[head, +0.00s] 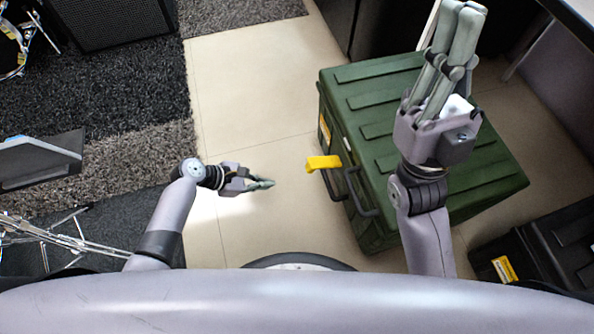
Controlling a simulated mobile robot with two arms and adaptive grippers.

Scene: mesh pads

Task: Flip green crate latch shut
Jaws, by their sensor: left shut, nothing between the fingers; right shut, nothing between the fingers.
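A large green crate (365,92) with a ribbed lid stands on the tiled floor, right of centre. Its yellow latch (323,162) sticks out to the left from the crate's left side, near the dark handle (357,195). My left gripper (270,184) is shut and empty over the floor, left of the latch and apart from it. My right gripper (469,22) is shut and empty, raised over the crate's right part and pointing away from me. It and its arm hide part of the lid.
A black case (550,245) with a yellow label stands at the lower right. Grey and black rugs (110,90) cover the left floor. A black amplifier-like box (112,22) stands at the back left. Bare tiles (250,100) lie between the rugs and the crate.

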